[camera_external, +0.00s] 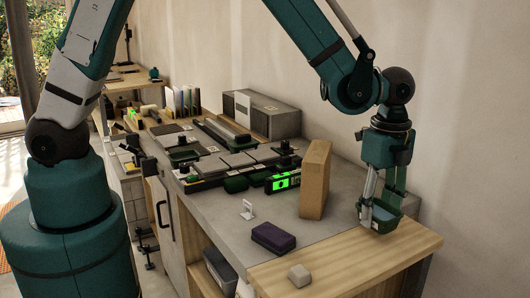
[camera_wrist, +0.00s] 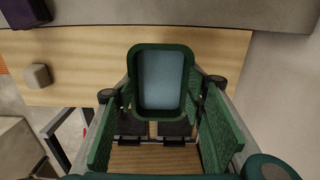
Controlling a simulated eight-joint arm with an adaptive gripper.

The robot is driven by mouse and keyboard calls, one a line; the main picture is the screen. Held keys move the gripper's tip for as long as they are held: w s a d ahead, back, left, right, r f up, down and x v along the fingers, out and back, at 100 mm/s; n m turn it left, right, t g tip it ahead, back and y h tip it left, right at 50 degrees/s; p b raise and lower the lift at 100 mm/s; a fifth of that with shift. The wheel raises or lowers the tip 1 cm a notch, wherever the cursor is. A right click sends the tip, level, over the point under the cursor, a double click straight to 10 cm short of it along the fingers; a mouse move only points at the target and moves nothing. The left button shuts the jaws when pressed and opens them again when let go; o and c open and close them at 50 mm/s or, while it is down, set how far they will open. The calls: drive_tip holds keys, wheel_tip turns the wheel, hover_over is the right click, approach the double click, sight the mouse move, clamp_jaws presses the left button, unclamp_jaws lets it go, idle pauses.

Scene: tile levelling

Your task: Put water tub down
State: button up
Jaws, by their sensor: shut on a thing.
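The water tub (camera_external: 386,213) is a small dark green open tub with rounded corners. In the wrist view the tub (camera_wrist: 162,82) is seen from above, and its inside is plain blue-grey. My gripper (camera_external: 381,203) points down at the right of the external view and is shut on the tub. In the wrist view my gripper's (camera_wrist: 160,108) green ribbed pads lie on either side of the tub's near part. The tub is over the pale wooden board (camera_external: 335,262) near the wall. I cannot tell whether its underside touches the board.
A grey block (camera_external: 299,274) lies on the board's left part. A purple sponge-like block (camera_external: 273,238) and an upright tan slab (camera_external: 315,180) stand on the grey counter. A device with a green display (camera_external: 284,182) is behind. The board's middle is clear.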

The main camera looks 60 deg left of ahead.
drive_tip(key=shift+f, duration=0.1)
drive_tip(key=shift+f, duration=1.95)
drive_tip(key=shift+f, duration=0.15)
drive_tip(key=o, duration=1)
drive_tip(key=shift+r, duration=6.15)
